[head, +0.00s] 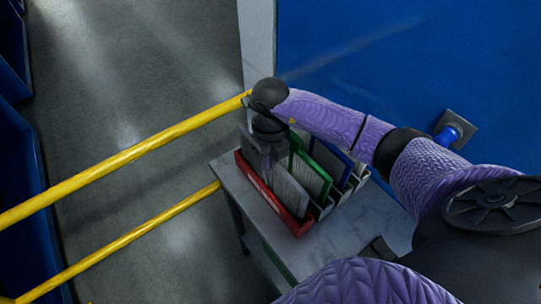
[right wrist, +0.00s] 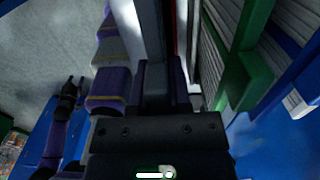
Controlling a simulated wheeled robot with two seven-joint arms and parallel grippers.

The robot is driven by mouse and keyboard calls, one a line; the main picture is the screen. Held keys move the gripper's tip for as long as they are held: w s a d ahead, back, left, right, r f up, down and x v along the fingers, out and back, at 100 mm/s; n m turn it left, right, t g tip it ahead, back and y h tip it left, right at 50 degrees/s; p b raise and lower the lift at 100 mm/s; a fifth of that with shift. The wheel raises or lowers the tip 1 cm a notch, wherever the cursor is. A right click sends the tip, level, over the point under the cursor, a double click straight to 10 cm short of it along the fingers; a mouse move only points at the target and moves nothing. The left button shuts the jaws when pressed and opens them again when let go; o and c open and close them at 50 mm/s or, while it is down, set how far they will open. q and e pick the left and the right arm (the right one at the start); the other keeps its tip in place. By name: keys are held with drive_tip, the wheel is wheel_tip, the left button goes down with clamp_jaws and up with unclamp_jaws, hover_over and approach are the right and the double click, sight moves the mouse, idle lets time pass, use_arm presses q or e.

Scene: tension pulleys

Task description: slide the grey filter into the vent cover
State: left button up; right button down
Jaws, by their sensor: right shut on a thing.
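My right gripper (head: 268,150) reaches down over the left side of a red crate (head: 295,226). It is shut on the grey filter (head: 251,152), an upright, grey-edged panel at the crate's left end. In the right wrist view the filter's grey edge (right wrist: 152,35) runs up from between the dark fingers (right wrist: 157,85). The filter's lower part is hidden by the gripper and crate. My left gripper (right wrist: 74,83) shows small at the left of the right wrist view, with its fingers apart and empty. I cannot make out a vent cover in either view.
A green-framed filter (head: 312,178), a blue-framed filter (head: 333,158) and pale panels stand close beside the gripper in the crate. The crate is on a grey table (head: 345,235). Yellow rails (head: 130,152) run at the left; a blue wall (head: 400,70) rises behind.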

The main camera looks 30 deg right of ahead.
drive_tip(key=shift+r+p, duration=0.5)
drive_tip(key=shift+r, duration=0.2)
drive_tip(key=shift+r+p, duration=0.7)
drive_tip(key=shift+r, duration=0.45)
